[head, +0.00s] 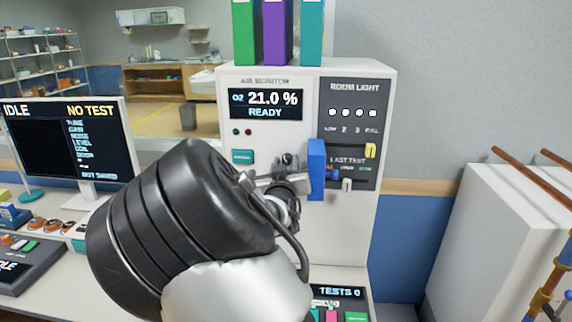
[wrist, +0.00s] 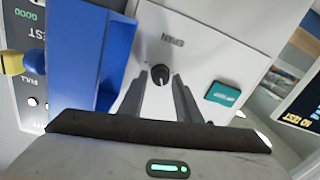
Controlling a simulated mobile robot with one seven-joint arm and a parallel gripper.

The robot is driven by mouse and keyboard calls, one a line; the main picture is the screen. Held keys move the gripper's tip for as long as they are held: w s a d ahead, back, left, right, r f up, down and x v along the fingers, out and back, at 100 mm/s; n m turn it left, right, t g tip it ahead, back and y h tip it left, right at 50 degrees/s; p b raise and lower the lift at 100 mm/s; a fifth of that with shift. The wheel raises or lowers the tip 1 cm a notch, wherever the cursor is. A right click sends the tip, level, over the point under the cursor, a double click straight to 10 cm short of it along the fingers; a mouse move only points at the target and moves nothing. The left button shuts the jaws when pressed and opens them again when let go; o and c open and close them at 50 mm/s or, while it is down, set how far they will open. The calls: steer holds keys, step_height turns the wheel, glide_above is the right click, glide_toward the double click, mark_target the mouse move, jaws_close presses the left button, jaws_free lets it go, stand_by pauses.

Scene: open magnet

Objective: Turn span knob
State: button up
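The span knob (wrist: 160,74) is a small black round knob with a pale pointer mark on the white front of the air monitor (head: 300,235). An upside-down label stands by it in the wrist view. My gripper (wrist: 161,82) is open, with one dark finger on each side of the knob and a gap to each. Whether the fingertips reach around the knob in depth, I cannot tell. In the head view my gripper (head: 268,182) is at the monitor's front, and my dark wrist covers much of the view. Nothing is held.
A blue upright piece (head: 317,170) sticks out of the monitor close beside my gripper. A teal button (wrist: 222,92) is on the knob's other side. The room light panel (head: 353,105) has a yellow slider (head: 370,150). A screen (head: 75,135) stands at left.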

steer(key=shift+o, duration=0.6)
steer(key=shift+s, duration=0.2)
steer(key=s+p, duration=0.1)
steer(key=s, duration=1.6)
steer(key=shift+r, duration=0.15)
